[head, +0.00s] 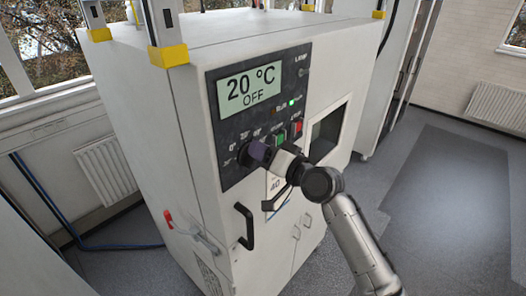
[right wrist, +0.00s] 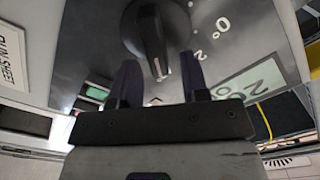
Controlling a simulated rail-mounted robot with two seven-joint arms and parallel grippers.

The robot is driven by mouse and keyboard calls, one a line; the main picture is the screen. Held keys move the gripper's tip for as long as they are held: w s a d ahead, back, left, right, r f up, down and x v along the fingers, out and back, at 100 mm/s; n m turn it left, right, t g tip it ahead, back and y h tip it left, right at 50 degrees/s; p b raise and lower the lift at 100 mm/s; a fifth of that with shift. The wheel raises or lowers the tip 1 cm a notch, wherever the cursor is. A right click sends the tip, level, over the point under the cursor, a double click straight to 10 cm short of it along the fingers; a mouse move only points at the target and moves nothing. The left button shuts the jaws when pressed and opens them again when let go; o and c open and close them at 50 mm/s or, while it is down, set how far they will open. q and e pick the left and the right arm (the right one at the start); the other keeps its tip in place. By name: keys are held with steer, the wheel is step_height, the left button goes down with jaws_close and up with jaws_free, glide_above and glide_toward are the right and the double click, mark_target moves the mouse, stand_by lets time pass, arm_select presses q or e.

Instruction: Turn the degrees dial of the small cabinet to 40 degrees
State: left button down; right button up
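The small cabinet (head: 185,130) is white, with a dark control panel on its front. Its display (head: 250,88) reads "20 °C OFF". The degrees dial (right wrist: 155,32) is a black knob in the right wrist view, its white pointer line facing down towards my fingers. A "0°" mark and part of a "2" show beside it; other marks are hidden. My right gripper (right wrist: 160,68) is open, a finger on either side of the knob's pointer end; contact cannot be told. In the head view my right gripper (head: 260,152) covers most of the dial. My left gripper is out of view.
Green (head: 280,138) and red (head: 297,127) push buttons sit close right of the dial. A recessed window (head: 328,130) is further right. Open floor (head: 450,190) lies right.

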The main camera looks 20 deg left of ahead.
steer(key=b+v, duration=0.4)
steer(key=v, duration=1)
steer(key=shift+b, duration=0.3)
steer(key=shift+a, duration=0.1)
